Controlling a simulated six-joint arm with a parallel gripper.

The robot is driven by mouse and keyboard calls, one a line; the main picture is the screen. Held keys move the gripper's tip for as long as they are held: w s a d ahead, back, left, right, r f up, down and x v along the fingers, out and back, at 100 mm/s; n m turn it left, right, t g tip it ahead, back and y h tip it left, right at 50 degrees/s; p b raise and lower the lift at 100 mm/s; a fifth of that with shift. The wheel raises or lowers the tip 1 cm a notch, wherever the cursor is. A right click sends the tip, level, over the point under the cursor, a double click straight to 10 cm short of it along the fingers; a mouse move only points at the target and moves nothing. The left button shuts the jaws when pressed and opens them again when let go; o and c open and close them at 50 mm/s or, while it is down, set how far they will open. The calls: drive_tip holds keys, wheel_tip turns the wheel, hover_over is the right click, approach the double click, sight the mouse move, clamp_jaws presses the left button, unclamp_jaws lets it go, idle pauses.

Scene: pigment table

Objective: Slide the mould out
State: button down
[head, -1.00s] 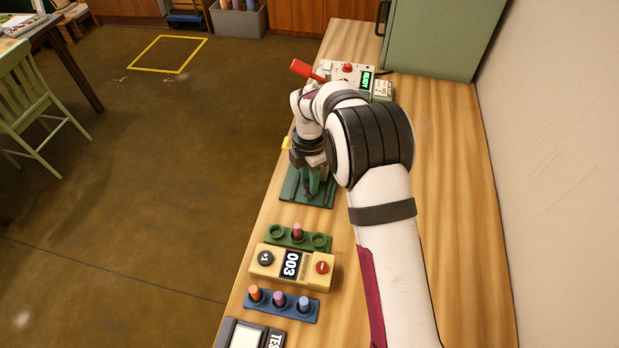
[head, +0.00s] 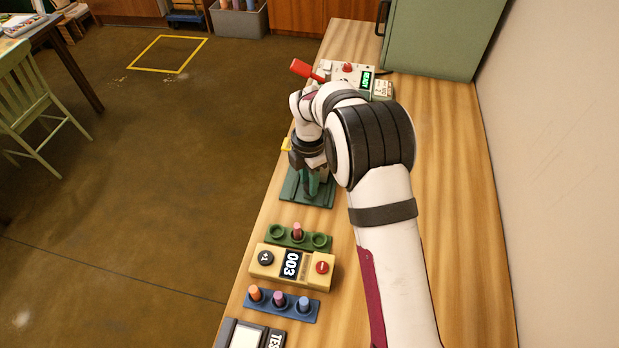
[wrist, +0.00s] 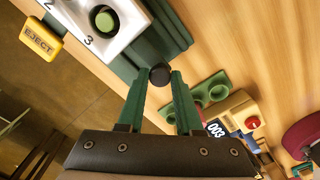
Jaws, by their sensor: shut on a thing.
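The pale mould (wrist: 122,30) shows at the top of the wrist view, with the numbers 2 and 3 and a green round cavity beside the 3. It lies at the dark green base (wrist: 172,32). My gripper (wrist: 160,80) is shut on a round black knob (wrist: 160,72) at the mould's near side. In the head view my gripper (head: 312,184) reaches down over the green base (head: 294,188), and my arm hides most of the mould. How the knob joins the mould is not clear.
A yellow EJECT block (wrist: 40,38) sits beside the mould. Nearer stand a green holder (head: 323,243) with one crayon, a yellow counter (head: 272,272) reading 003, and a blue crayon holder (head: 283,311). A machine with a red lever (head: 305,69) stands behind.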

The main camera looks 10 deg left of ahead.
drive_tip(key=shift+s, duration=2)
drive_tip(key=c, duration=0.6)
unclamp_jaws()
wheel_tip(320, 180, up, 16)
drive_tip(key=shift+f, duration=0.1)
